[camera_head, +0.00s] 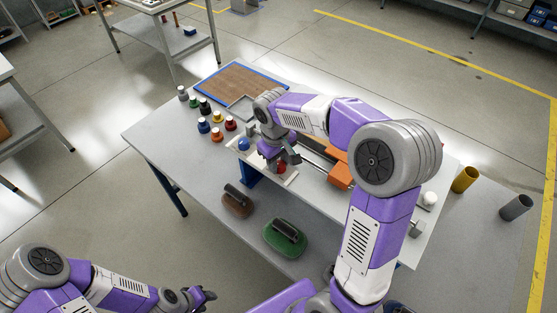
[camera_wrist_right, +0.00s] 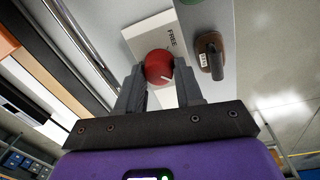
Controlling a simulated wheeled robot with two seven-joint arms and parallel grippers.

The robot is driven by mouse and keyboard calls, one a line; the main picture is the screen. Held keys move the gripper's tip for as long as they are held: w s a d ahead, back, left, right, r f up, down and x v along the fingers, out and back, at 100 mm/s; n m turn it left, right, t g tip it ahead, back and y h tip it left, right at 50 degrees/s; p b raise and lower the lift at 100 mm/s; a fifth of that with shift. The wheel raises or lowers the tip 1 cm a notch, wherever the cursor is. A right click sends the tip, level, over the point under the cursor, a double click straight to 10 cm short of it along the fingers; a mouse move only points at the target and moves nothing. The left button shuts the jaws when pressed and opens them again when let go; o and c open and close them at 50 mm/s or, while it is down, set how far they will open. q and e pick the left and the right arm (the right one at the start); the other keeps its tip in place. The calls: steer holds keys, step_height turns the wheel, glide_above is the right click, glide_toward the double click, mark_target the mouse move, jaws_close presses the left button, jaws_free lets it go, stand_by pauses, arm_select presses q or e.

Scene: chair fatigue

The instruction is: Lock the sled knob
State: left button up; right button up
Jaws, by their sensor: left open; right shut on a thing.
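The red sled knob (camera_wrist_right: 158,66) sits on a pale plate (camera_wrist_right: 150,38) marked FREE in the right wrist view. A white pointer line shows on the knob. My right gripper (camera_wrist_right: 162,75) has its two fingers on either side of the knob and is shut on it. In the head view the knob (camera_head: 281,168) shows red just below the right gripper (camera_head: 280,163), partly hidden by it. An orange sled block (camera_head: 341,177) lies to the right on the rails. My left gripper (camera_head: 207,296) is open and empty at lower left, away from the table.
Several coloured knobs or bottles (camera_head: 204,126) stand at the table's left, near a blue-edged brown board (camera_head: 243,89). A blue ball-topped knob (camera_head: 243,144) is close left of the right gripper.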

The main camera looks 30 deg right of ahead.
stand_by(0.5)
steer(key=o, duration=1)
steer(key=shift+r, duration=0.1)
steer(key=r, duration=0.5)
steer(key=r+p, duration=0.1)
steer(key=r, duration=0.1)
steer(key=shift+a+r, duration=0.2)
steer(key=shift+a, duration=0.05)
